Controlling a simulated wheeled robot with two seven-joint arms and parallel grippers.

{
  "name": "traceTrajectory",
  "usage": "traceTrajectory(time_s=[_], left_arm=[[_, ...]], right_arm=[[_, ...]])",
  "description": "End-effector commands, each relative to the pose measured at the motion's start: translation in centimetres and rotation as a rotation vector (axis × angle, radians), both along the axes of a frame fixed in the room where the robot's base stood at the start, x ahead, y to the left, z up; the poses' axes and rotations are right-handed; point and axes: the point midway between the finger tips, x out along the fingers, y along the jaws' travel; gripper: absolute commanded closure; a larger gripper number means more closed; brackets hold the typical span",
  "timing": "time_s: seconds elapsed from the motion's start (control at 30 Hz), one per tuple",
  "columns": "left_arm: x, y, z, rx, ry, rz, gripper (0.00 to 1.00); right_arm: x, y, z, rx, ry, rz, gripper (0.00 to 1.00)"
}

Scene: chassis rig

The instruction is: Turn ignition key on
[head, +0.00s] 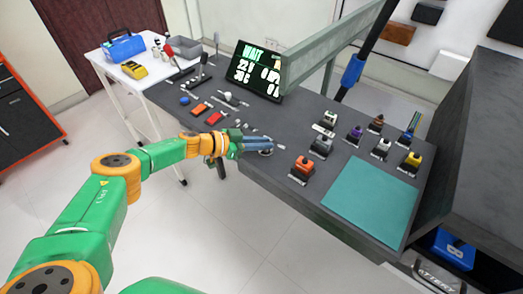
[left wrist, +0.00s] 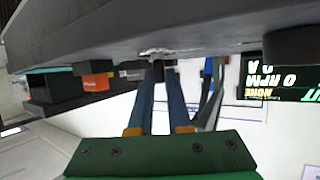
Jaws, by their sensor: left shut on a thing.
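The ignition switch (head: 266,152) is a small round metal fitting on the dark grey console top (head: 255,175), near its front edge. My left gripper (head: 259,144) reaches it from the left and its fingertips are at it. In the left wrist view, my left gripper (left wrist: 159,75) is shut on a small dark key (left wrist: 158,70) just at the metal lock plate (left wrist: 155,52). The fingers hide most of the key, and its turn angle cannot be told. My right gripper is not in view.
A display (head: 256,71) reading WAIT stands at the console's back. Red and orange switches (head: 207,112) and levers (head: 204,66) lie left of my gripper. Several coloured connectors (head: 354,135) and a teal mat (head: 370,200) are to the right. A green-grey beam (head: 320,55) rises behind.

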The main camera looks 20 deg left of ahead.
Motion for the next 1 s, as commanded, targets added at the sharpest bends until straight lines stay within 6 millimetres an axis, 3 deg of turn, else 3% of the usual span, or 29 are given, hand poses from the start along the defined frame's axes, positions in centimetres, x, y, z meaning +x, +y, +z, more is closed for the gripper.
traceTrajectory(time_s=[0.2, 0.67, 0.7, 0.8, 1.0], left_arm=[[0.01, -0.10, -0.22, 0.001, -0.001, -0.050, 1.00], [-0.04, -0.22, -0.06, 0.000, 0.000, -0.065, 1.00], [-0.05, -0.23, -0.06, 0.000, 0.000, -0.066, 0.78], [-0.04, -0.22, -0.06, 0.000, 0.000, -0.065, 0.54], [-0.02, -0.14, -0.04, 0.000, 0.000, -0.063, 0.54]], right_arm=[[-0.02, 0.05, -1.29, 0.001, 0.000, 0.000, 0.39], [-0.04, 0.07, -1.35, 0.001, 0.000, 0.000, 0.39], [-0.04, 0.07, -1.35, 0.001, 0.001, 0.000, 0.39], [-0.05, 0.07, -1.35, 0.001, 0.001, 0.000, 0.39], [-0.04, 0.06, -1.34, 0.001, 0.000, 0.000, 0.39]])
